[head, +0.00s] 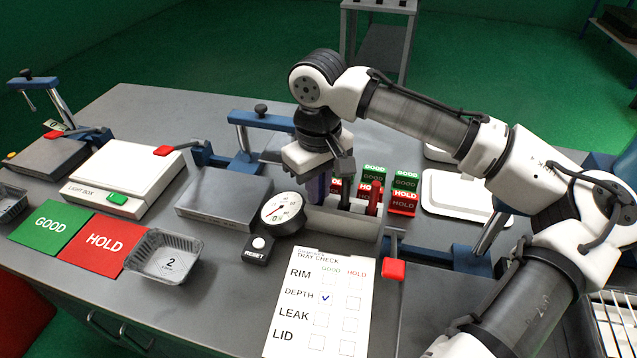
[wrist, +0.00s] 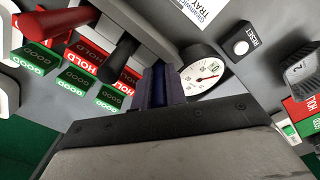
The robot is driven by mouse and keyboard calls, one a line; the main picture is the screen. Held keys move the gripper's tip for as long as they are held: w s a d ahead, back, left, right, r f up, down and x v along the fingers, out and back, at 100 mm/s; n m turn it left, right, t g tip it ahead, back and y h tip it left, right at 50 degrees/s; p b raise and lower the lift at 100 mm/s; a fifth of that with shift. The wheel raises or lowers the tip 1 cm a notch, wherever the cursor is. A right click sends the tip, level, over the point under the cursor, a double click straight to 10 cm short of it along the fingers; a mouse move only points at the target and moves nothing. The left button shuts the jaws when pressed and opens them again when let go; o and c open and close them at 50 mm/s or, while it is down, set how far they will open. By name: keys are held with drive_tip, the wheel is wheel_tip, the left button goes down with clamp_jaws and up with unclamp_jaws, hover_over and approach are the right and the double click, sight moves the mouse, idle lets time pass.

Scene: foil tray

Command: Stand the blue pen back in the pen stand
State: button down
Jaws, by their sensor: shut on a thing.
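The pen stand (head: 338,226) is a grey block behind the checklist, with a red pen (head: 375,198) and a black pen (head: 346,194) upright in it. In the wrist view the stand (wrist: 150,28) runs across the top, with the red pen (wrist: 55,22) and black pen (wrist: 121,55). My gripper (head: 319,190) points down over the stand's left end. It is shut on the blue pen (wrist: 158,78), which shows as a narrow blue strip between the fingers. The pen's lower end is hidden, so I cannot tell whether it is inside the stand.
A dial gauge (head: 283,213) stands close left of the stand, with a RESET button (head: 258,246) in front. The checklist (head: 320,302) lies in front. GOOD and HOLD blocks (head: 404,192) stand behind right. A foil tray (head: 165,260) sits at the left.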

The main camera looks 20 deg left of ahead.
drive_tip(key=c, duration=1.3)
unclamp_jaws()
drive_tip(key=shift+c, duration=0.2)
drive_tip(key=shift+r, duration=0.1)
wheel_tip(320, 180, up, 6)
drive_tip(key=p, duration=0.5)
drive_tip(key=shift+p, duration=0.35)
